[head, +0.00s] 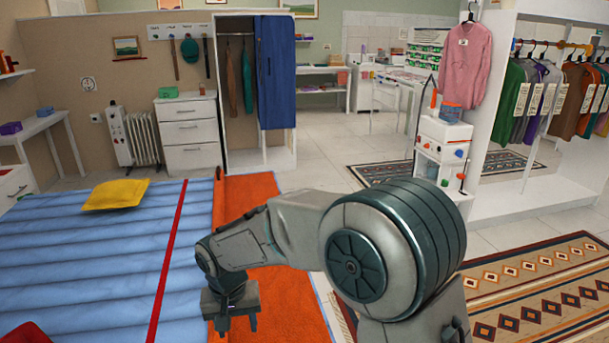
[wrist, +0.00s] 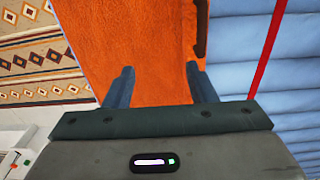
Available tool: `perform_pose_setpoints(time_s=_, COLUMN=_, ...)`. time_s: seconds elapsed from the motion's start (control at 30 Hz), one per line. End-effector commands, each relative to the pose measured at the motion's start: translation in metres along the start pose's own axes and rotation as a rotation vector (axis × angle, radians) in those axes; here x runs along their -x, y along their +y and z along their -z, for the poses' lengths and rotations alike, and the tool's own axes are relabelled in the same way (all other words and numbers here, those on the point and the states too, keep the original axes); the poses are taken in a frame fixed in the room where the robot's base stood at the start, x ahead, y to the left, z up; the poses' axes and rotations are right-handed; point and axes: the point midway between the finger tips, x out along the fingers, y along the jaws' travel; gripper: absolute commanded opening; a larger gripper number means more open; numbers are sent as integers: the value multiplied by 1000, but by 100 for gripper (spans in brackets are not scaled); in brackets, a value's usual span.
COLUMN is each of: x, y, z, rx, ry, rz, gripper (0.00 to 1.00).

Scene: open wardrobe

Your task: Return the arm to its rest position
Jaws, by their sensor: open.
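My arm reaches from the lower right of the head view, bent at a large grey joint, toward the left. My gripper (head: 233,328) points down over the orange cloth (head: 252,200) beside the blue bedding. In the wrist view, the two fingers of my gripper (wrist: 158,82) stand apart with only the orange cloth (wrist: 135,40) showing between and beyond them. The gripper is open and empty. How high it is above the cloth I cannot tell.
A blue ribbed bed cover (head: 90,250) with a red stripe and a yellow cushion (head: 115,194) lies left. The open wardrobe (head: 240,100) with a blue garment (head: 275,70) stands behind. A white shelf unit (head: 441,150) and patterned rug (head: 540,285) are right; tiled floor (head: 330,150) is free.

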Motion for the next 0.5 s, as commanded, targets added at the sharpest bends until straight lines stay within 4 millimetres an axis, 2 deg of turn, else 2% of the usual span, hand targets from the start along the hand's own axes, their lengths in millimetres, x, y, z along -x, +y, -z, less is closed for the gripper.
perform_pose_setpoints(time_s=0.03, x=30, y=26, z=-2, rx=-20, ry=19, rz=-8, gripper=51)
perform_pose_setpoints(time_s=0.1, x=55, y=58, z=-8, rx=-37, ry=35, rz=-19, gripper=51)
perform_pose_setpoints(time_s=0.27, x=107, y=125, z=-31, rx=-84, ry=69, rz=-37, gripper=51)
perform_pose_setpoints(time_s=0.4, x=147, y=176, z=-61, rx=-129, ry=97, rz=-44, gripper=51)
perform_pose_setpoints(time_s=0.5, x=171, y=208, z=-87, rx=-163, ry=118, rz=-44, gripper=51)
